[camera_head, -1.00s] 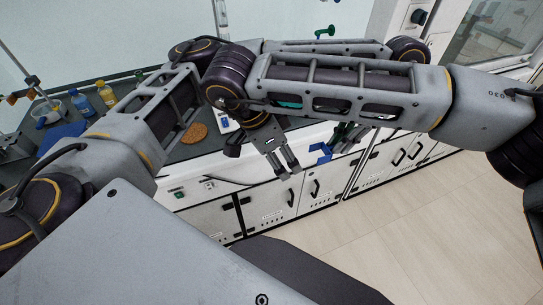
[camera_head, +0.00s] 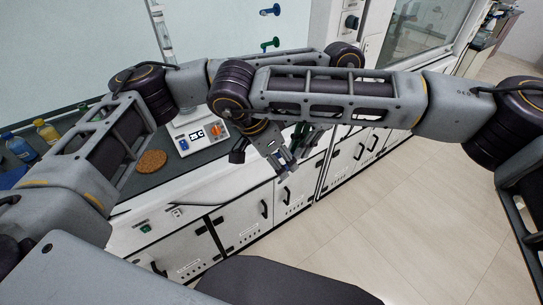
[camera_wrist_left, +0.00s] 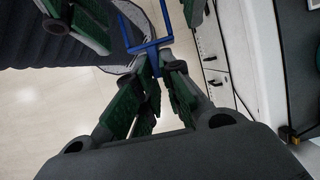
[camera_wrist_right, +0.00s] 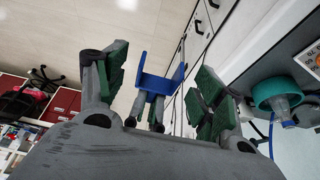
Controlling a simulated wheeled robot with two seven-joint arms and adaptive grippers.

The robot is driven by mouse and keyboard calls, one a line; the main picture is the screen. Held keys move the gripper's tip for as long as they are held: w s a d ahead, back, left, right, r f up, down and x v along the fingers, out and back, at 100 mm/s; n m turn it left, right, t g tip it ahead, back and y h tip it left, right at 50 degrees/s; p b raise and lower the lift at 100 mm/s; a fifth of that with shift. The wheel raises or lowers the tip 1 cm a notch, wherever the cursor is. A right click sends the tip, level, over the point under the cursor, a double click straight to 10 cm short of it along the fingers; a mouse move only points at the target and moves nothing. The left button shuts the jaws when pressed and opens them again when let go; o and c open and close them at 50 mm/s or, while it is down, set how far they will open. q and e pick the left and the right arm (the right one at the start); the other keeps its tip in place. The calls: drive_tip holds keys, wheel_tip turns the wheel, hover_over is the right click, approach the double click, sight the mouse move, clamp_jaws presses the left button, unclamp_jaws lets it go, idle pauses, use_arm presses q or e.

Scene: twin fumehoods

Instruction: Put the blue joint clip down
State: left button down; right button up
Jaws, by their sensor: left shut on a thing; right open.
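The blue joint clip (camera_wrist_left: 150,47) is a forked blue piece held between the green-padded fingertips of my left gripper (camera_wrist_left: 153,78). It also shows in the right wrist view (camera_wrist_right: 158,74), lying in line with the gap between my right gripper's spread fingers (camera_wrist_right: 163,82). I cannot tell whether those fingers touch it. In the head view, my left gripper (camera_head: 301,133) is partly hidden behind my right arm. My right gripper (camera_head: 276,157) is open just in front of it, over the bench's front edge, and mostly covers the clip there.
A hotplate (camera_head: 196,137) with a lit display stands on the bench behind my arms. A brown cork ring (camera_head: 151,161) lies left of it. Bottles, one with a yellow cap (camera_head: 46,130), stand farther left. White cabinets (camera_head: 240,225) are below; the floor (camera_head: 390,220) is clear.

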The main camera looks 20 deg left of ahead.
drive_tip(key=shift+c, duration=0.3)
drive_tip(key=c, duration=0.9)
use_arm(q)
drive_tip(key=c, duration=1.5)
unclamp_jaws()
use_arm(e)
drive_tip(key=shift+c, duration=0.5)
use_arm(q)
drive_tip(key=shift+o, duration=0.2)
drive_tip(key=shift+r, duration=0.1)
drive_tip(key=v, duration=1.1)
drive_tip(key=shift+r, duration=0.35)
drive_tip(key=shift+w, duration=0.1)
drive_tip(key=shift+d, duration=0.15)
